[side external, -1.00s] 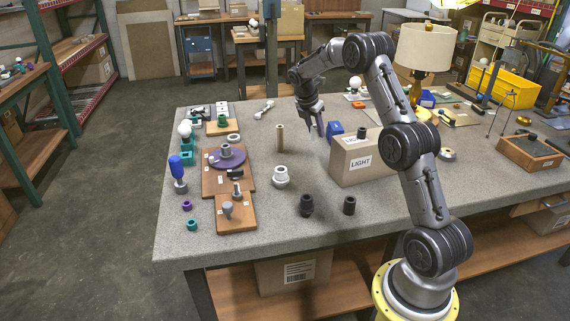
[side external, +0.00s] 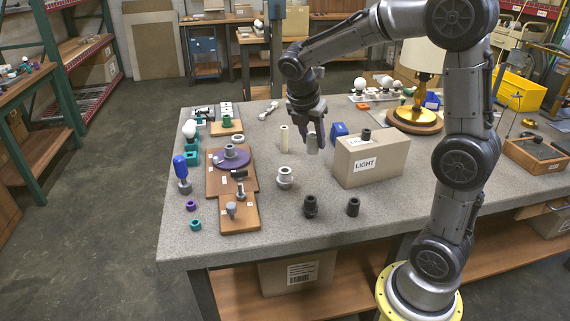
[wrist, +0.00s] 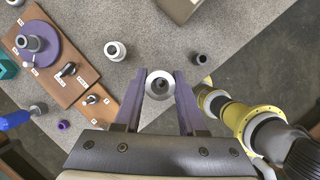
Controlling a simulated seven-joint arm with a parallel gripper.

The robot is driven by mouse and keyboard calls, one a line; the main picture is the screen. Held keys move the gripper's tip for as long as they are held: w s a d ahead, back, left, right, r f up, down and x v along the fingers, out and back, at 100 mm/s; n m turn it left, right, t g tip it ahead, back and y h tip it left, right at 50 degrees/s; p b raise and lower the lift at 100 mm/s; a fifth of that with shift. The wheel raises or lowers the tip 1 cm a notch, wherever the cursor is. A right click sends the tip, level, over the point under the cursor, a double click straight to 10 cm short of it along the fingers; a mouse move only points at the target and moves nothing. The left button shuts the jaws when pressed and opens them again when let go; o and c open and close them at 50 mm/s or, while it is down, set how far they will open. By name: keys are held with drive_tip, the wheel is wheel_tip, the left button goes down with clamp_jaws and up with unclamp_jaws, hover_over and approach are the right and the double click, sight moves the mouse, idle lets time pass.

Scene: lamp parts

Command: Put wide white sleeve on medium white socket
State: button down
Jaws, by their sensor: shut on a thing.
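My gripper (side external: 312,136) is above the table, left of the cardboard box. It is shut on the wide white sleeve (side external: 312,144), a pale upright cylinder. The wrist view looks down its open end, a white ring (wrist: 160,84) between the two fingers. The white socket (side external: 285,178) stands upright on the table, to the left of and nearer than the sleeve, and apart from it. It also shows in the wrist view (wrist: 115,51), up and left of the fingers. I take it for the medium white socket; its size class is not marked.
A pale slim post (side external: 284,138) stands just left of my gripper. The cardboard box (side external: 380,163) marked LIGHT is to the right. Two dark sockets (side external: 311,206) (side external: 353,207) stand in front. Wooden boards (side external: 238,211) with parts lie left. Grey table is clear around the white socket.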

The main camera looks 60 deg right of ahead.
drive_tip(key=shift+w+d+f, duration=0.85)
drive_tip(key=shift+w+f, duration=1.05)
drive_tip(key=shift+f, duration=0.15)
drive_tip(key=shift+w+d+f, duration=0.8)
drive_tip(key=shift+w+f, duration=1.1)
drive_tip(key=shift+f, duration=0.15)
drive_tip(key=shift+w+d+f, duration=0.85)
drive_tip(key=shift+w+f, duration=1.05)
drive_tip(key=shift+f, duration=0.15)
drive_tip(key=shift+f, duration=0.4)
drive_tip(key=shift+c, duration=2.4)
unclamp_jaws()
